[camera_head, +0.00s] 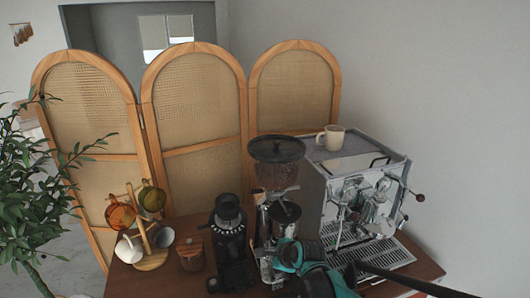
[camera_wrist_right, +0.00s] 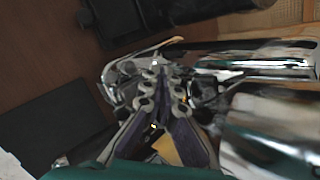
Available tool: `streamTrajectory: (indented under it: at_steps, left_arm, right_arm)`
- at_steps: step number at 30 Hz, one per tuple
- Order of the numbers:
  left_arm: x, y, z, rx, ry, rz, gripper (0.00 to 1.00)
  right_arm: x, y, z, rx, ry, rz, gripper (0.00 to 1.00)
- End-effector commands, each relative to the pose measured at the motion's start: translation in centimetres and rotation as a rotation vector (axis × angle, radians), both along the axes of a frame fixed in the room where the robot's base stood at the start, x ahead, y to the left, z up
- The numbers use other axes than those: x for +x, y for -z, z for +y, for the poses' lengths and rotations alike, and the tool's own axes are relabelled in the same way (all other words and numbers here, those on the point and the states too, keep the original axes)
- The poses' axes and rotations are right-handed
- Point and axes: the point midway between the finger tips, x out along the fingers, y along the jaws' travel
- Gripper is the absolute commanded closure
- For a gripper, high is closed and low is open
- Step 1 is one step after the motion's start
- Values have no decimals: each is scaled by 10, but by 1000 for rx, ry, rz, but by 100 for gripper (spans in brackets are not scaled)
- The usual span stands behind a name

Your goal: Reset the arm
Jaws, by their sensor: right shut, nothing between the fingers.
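My right gripper (camera_wrist_right: 165,85) is shut and empty in the right wrist view, its two fingers together near shiny metal parts. In the head view the teal and dark parts of my right arm reach up from the bottom edge in front of the coffee grinder (camera_head: 275,178). The fingertips are hard to make out there, and I cannot tell if they touch the grinder. My left gripper is not in view.
The espresso machine (camera_head: 335,190) stands right of the grinder, with a cream mug (camera_head: 331,138) on top. A black device (camera_head: 229,235), a wooden-lidded jar (camera_head: 191,254) and a cup rack (camera_head: 151,262) stand left. A folding screen (camera_head: 195,120) is behind.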

Motion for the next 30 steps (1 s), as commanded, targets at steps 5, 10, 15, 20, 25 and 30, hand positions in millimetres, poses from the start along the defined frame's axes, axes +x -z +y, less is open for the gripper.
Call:
streamTrajectory:
  at_steps: [5,10,15,20,25,30]
  left_arm:
    - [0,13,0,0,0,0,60]
    - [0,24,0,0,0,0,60]
    - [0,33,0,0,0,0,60]
    - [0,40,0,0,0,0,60]
    - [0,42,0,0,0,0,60]
    - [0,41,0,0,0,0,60]
  right_arm:
    - [-58,-18,-45,-311,-245,-101,100]
    - [-127,-22,-90,-669,-557,-183,100]
    - [-195,-9,-128,-995,-883,-226,100]
    - [-240,8,-151,-1209,-1133,-240,100]
    - [-260,18,-161,-1311,-1269,-241,100]
    - [-263,19,-162,-1327,-1291,-242,100]
